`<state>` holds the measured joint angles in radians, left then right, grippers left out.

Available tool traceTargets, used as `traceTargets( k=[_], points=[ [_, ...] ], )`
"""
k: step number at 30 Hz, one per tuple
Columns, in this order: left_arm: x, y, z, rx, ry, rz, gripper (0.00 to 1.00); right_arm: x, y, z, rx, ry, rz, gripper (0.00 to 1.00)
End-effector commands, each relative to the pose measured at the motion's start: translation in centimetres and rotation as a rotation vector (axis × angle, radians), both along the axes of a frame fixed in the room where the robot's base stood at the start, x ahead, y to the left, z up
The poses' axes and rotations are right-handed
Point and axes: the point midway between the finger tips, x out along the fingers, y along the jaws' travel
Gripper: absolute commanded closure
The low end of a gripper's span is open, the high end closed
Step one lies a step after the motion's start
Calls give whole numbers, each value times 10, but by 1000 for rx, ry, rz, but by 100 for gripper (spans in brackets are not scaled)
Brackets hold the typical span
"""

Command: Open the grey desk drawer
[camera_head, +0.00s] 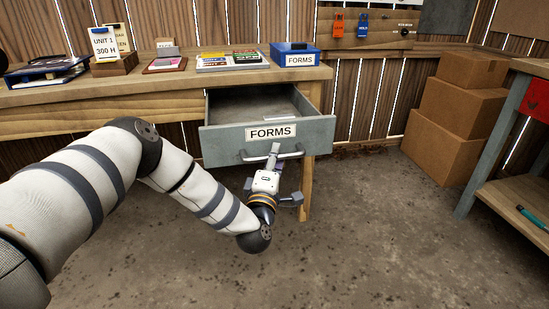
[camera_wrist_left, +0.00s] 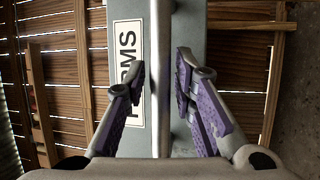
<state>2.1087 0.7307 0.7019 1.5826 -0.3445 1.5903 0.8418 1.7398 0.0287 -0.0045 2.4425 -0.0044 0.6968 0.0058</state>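The grey desk drawer (camera_head: 225,145) with a "FORMS" label is pulled part way out of the wooden desk (camera_head: 150,80), and its inside shows. My left gripper (camera_head: 274,158) is at the drawer's metal bar handle (camera_head: 289,155), in front of the drawer face. In the left wrist view my left gripper (camera_wrist_left: 160,78) is open, with one finger on each side of the handle bar (camera_wrist_left: 162,120) and small gaps visible. My right gripper is out of view.
A blue "FORMS" box (camera_head: 297,56), booklets (camera_head: 230,60) and card holders stand on the desk top. Stacked cardboard boxes (camera_head: 450,110) stand at the right, beside another table (camera_head: 510,150). The floor in front of the drawer is clear apart from my arm.

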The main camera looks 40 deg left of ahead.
Motion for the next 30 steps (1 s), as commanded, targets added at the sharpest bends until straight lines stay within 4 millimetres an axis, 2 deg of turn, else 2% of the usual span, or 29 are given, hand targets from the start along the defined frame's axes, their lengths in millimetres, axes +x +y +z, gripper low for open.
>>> traceTargets(
  k=[8, 11, 14, 21, 25, 30],
  points=[
    [0, 0, 0, 0, 1, 0, 65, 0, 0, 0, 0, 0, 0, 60],
    [-6, -3, -2, 0, 3, -2, 65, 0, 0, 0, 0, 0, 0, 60],
    [-24, -13, -7, -2, 6, -3, 65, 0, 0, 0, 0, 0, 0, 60],
    [-81, -41, -18, -2, 5, -2, 65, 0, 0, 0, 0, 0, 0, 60],
    [-99, -50, -21, 0, 3, -2, 65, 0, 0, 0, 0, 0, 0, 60],
    [-106, -53, -22, 0, 1, 0, 65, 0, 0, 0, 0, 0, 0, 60]
  ],
)
